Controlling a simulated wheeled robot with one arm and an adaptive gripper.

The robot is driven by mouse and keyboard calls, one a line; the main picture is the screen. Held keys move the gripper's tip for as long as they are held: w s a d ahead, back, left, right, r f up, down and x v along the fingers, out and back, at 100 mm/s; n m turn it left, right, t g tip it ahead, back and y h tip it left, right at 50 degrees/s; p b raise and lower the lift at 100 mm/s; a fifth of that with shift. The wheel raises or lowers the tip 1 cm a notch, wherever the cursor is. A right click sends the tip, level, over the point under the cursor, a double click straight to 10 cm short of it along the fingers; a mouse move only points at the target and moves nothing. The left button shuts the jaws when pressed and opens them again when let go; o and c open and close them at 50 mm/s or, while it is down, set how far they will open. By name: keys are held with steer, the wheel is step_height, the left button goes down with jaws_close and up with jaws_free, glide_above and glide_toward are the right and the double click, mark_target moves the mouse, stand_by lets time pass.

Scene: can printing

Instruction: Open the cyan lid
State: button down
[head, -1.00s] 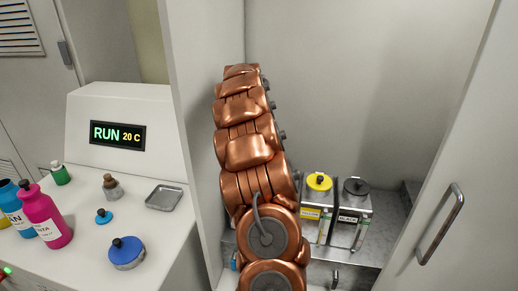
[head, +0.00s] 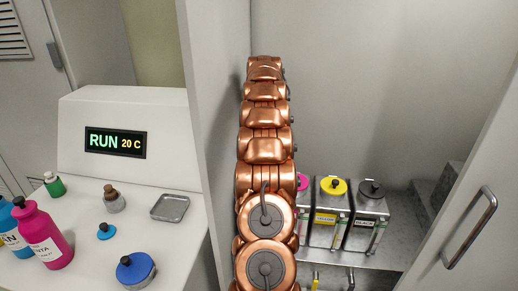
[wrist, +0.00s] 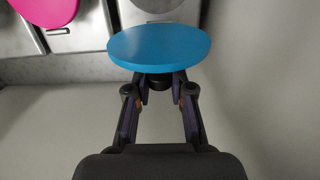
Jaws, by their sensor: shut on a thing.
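The cyan lid (wrist: 160,44) is a flat blue disc in the wrist view, in front of the silver tanks. My gripper (wrist: 160,82) is shut on the dark knob at the lid's near side. The lid hides part of a tank (wrist: 158,7) behind it. It sticks out past that tank's lower edge and looks clear of it, though the exact gap cannot be told. In the head view my copper arm hides the gripper and the cyan lid.
Tanks with a magenta lid (head: 303,182), a yellow lid (head: 333,186) and a black lid (head: 371,188) stand in the cabinet. An open door with a handle (head: 470,228) is at right. Bottles, a blue-lidded jar (head: 136,270) and a tray (head: 170,207) are on the left counter.

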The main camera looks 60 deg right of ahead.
steer(key=shift+f, duration=0.15)
steer(key=c, duration=1)
jaws_free()
steer(key=shift+w, duration=0.1)
